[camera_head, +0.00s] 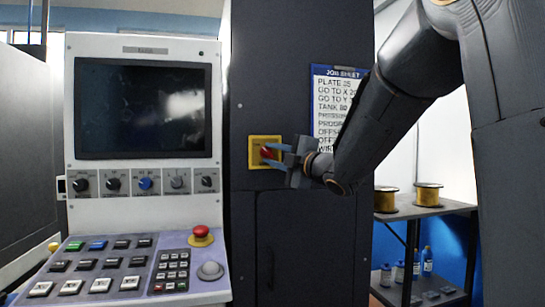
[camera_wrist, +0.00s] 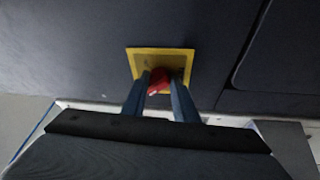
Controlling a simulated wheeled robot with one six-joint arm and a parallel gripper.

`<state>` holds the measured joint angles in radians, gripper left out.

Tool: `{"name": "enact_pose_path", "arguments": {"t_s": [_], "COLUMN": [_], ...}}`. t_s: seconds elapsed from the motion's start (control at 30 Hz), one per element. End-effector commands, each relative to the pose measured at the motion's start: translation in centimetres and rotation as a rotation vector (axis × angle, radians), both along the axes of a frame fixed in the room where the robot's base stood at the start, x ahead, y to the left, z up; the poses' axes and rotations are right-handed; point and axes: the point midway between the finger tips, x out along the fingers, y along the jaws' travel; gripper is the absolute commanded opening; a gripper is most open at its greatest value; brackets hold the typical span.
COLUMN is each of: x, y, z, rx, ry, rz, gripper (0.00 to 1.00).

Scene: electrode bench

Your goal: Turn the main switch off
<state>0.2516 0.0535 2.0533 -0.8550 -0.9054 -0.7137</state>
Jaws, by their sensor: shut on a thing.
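The main switch is a red knob (camera_head: 267,152) on a yellow square plate (camera_head: 252,160) on the dark cabinet front. My gripper (camera_head: 275,153) reaches it from the right, and its blue fingers are shut on the red knob. In the wrist view the red knob (camera_wrist: 158,79) sits between the two fingertips (camera_wrist: 160,85), in front of the yellow plate (camera_wrist: 160,53). The fingers partly hide the knob and the plate, and I cannot tell which position the knob points to.
A control console (camera_head: 145,200) with a dark screen, knobs, keys and a red mushroom button (camera_head: 202,232) stands left of the cabinet. A job sheet (camera_head: 328,110) hangs behind my arm. A shelf (camera_head: 425,211) with yellow spools and bottles stands at the right.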

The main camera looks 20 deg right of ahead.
Motion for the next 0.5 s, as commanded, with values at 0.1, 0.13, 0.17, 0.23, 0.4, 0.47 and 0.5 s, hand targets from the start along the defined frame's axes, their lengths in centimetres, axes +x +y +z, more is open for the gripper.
{"name": "enact_pose_path", "arguments": {"t_s": [0.1,0.13,0.17,0.23,0.4,0.47,0.5], "x": [0.0,0.0,0.0,0.0,0.0,0.0,0.0], "y": [0.01,0.01,0.01,0.01,0.03,0.01,0.01], "z": [0.04,0.05,0.05,0.05,0.06,0.05,0.04], "rx": [-0.004,-0.004,-0.003,-0.003,-0.003,-0.003,-0.002], "ry": [-0.002,-0.002,-0.001,-0.001,-0.001,-0.001,-0.001], "rz": [-0.001,0.0,0.001,0.001,0.001,0.001,0.001], "gripper": [0.04,0.04,0.04,0.04,0.38,0.45,0.45]}}
